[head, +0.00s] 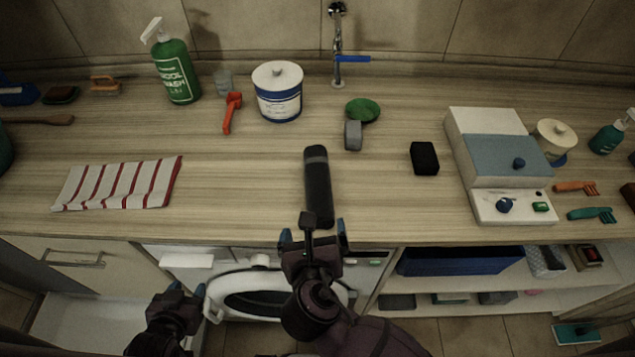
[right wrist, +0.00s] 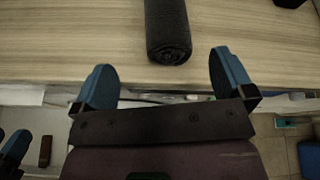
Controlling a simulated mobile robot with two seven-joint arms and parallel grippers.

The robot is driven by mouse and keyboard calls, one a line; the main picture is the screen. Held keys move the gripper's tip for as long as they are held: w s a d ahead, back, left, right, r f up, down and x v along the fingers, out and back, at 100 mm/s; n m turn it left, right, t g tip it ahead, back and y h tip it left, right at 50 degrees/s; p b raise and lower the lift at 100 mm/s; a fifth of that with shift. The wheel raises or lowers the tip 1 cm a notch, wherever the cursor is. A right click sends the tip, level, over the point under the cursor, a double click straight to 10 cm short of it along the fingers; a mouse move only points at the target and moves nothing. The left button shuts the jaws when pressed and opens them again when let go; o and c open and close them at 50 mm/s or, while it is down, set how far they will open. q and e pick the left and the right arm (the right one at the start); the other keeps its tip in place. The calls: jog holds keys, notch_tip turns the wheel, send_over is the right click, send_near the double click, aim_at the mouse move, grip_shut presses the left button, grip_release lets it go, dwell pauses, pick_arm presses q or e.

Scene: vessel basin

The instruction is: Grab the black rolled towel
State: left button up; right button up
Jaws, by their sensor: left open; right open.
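The black rolled towel (head: 317,180) lies lengthwise on the wooden counter, its near end close to the front edge. In the right wrist view the towel (right wrist: 167,30) shows its spiral end at top centre. My right gripper (head: 313,234) is open and empty at the counter's front edge, just short of the towel's near end. In the right wrist view its blue fingertips (right wrist: 164,76) stand apart on either side of the towel's line, not touching it. My left gripper (head: 187,289) is open and empty, lower left, in front of the washing machine.
A striped cloth (head: 118,184) lies left of the towel. A grey block (head: 353,135), a black block (head: 424,158) and a white-blue box (head: 490,160) are to the right. A white tub (head: 278,92) stands behind. The counter immediately beside the towel is clear. The washing machine door (head: 222,297) is below.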

aim_at(319, 219)
jog(key=shift+d+x, duration=0.2)
jog(key=shift+x, duration=1.65)
jog(key=shift+d+x, duration=0.2)
jog(key=shift+x, duration=1.6)
jog(key=shift+c, duration=0.2)
jog(key=c, duration=1)
